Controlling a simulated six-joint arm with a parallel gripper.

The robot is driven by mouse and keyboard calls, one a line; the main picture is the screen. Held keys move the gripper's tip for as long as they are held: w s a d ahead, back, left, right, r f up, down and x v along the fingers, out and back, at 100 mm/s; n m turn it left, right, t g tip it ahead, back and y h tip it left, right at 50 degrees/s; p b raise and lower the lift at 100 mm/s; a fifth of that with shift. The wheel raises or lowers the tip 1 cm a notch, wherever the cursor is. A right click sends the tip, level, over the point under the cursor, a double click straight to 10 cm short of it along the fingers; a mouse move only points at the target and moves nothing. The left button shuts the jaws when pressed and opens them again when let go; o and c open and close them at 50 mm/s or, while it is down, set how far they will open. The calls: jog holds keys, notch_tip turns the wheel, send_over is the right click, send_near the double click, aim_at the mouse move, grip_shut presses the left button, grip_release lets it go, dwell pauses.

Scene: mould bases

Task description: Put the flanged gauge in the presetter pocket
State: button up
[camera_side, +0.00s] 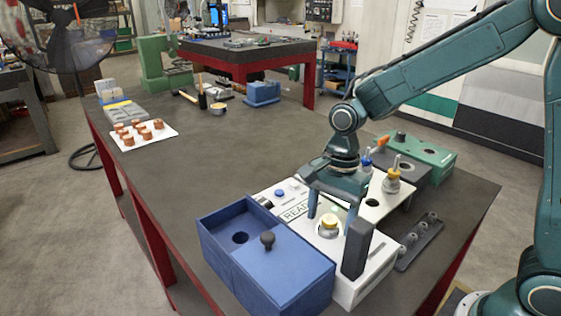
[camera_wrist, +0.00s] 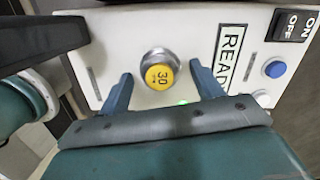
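A round piece with a yellow top marked 30 and a silver metal rim, which looks like the flanged gauge (camera_side: 328,227), stands upright on the white presetter panel (camera_side: 352,290). It also shows in the wrist view (camera_wrist: 160,77). The rim covers whatever is under it, so I cannot tell how deep it sits in a pocket. My gripper (camera_side: 331,217) is open above the panel, pointing down. In the wrist view its two fingers (camera_wrist: 161,72) stand apart on either side of the yellow piece, with clear gaps.
A dark upright block (camera_side: 356,248) stands close right of the piece. A blue box (camera_side: 285,270) with a black knob is at left. Knobbed holders (camera_side: 392,182), a green box (camera_side: 428,152) and a dark rack (camera_side: 420,240) lie right. A tray (camera_side: 150,140) of copper parts is farther back.

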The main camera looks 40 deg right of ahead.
jog(key=shift+r, duration=0.15)
notch_tip(320, 180, up, 14)
jog(key=d, duration=0.1)
jog(key=shift+w+d+f, duration=0.15)
jog(key=shift+d+f, duration=0.1)
jog(key=shift+d, duration=0.1)
dwell(0.5)
dwell(0.5)
jog(key=s+d+n+t, duration=0.3)
jog(key=s+n, duration=0.5)
jog(key=s+d+n+t+h, duration=0.1)
jog(key=s+d+n+t, duration=0.1)
jog(key=s+n, duration=0.5)
jog(key=shift+s+d+f+n+t, duration=0.35)
jog(key=shift+s+d, duration=0.35)
jog(key=shift+s, duration=0.6)
jog(key=shift+r, duration=0.1)
